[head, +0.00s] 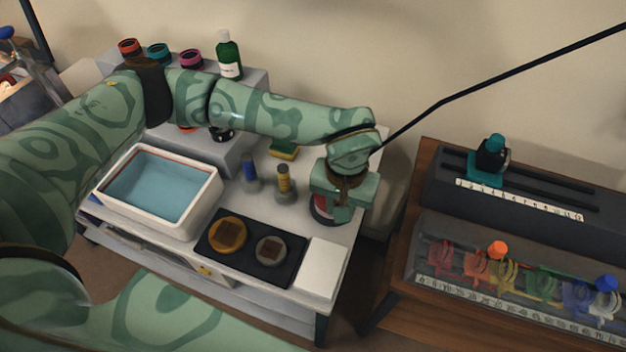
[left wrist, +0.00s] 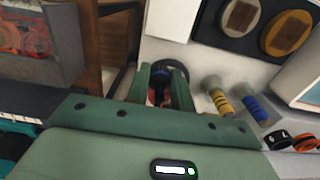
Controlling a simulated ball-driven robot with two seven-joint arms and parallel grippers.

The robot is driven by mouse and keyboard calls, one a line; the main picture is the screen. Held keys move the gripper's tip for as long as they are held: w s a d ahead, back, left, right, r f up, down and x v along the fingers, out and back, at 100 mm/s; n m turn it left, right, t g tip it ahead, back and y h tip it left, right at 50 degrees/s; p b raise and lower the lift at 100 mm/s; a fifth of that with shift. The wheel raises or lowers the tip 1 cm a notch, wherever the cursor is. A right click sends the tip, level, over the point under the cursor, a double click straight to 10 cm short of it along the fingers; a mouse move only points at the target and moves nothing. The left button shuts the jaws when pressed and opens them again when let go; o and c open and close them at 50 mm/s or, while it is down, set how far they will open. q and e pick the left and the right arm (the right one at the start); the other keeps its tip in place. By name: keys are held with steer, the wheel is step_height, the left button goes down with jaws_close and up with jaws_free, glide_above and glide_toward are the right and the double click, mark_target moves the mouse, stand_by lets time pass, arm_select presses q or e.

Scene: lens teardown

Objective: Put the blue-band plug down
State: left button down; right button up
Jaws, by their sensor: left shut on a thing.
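A plug with a grey base and blue bands (head: 250,174) stands upright on the white table in the head view, apart from my grippers. It also shows in the left wrist view (left wrist: 254,108). A similar yellow-banded plug (head: 284,183) stands beside it. My left gripper (head: 337,213) points down at the table's right side, shut on a dark blue-black thing (left wrist: 160,78) that its fingers partly hide; I cannot tell what it is. A round black-rimmed thing with red on it (head: 322,207) lies below or around the held thing. My right gripper is not in view.
A white basin of blue liquid (head: 210,212) stands left. A black mat (head: 250,253) holds two round pieces, with a white square pad (head: 322,266) beside it. A green bottle (head: 229,55) stands behind. A wooden bench with a rack (head: 510,265) is to the right.

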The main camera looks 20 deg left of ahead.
arm_select(q)
steer(key=w+d, duration=0.2)
steer(key=d, duration=0.1)
steer(key=b, duration=0.2)
glide_above(300, 221)
steer(key=d, duration=0.1)
steer(key=f, duration=0.7)
steer(key=shift+d+f, duration=0.15)
steer(key=shift+d, duration=0.05)
steer(key=shift+a+f, duration=0.45)
steer(key=shift+f, duration=0.05)
steer(key=f, duration=0.2)
steer(key=f+b, duration=0.1)
steer(key=shift+a+f, duration=0.3)
steer(key=shift+f, duration=0.1)
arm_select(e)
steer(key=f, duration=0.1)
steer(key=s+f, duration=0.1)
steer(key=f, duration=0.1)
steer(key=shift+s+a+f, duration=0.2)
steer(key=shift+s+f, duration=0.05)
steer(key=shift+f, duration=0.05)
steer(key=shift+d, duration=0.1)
arm_select(q)
steer(key=c, duration=1.2)
jaws_free()
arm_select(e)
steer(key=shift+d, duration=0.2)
